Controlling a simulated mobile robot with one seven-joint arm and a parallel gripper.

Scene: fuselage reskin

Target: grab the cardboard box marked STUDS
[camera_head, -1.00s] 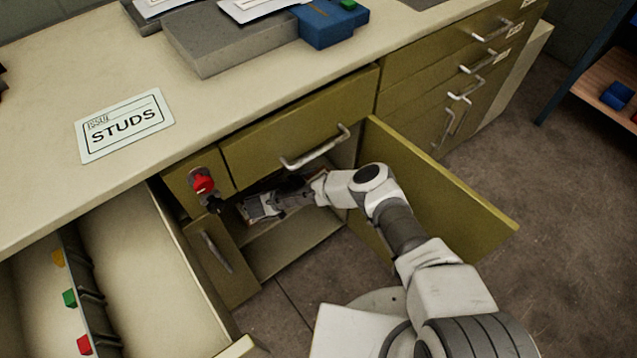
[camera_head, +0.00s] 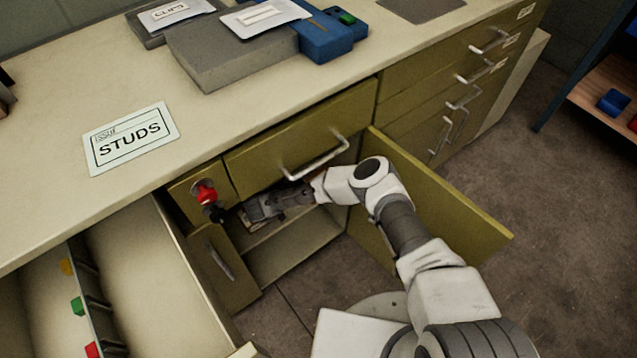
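My gripper (camera_head: 258,212) reaches into the open cabinet (camera_head: 305,250) under the counter, at the level of its upper shelf. A small patch of brown and white (camera_head: 248,227) shows beside and under the fingers. It may be part of a cardboard box, but my gripper hides most of it and no marking on it can be read. The fingers are small and dark here, so I cannot tell whether they are open or shut on it.
The cabinet door (camera_head: 440,190) stands open to the right of my arm. A closed drawer (camera_head: 300,130) is just above the opening. A red knob (camera_head: 206,195) sticks out at its left. A pulled-out drawer (camera_head: 180,290) fills the lower left. Grey and blue cases sit on the counter.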

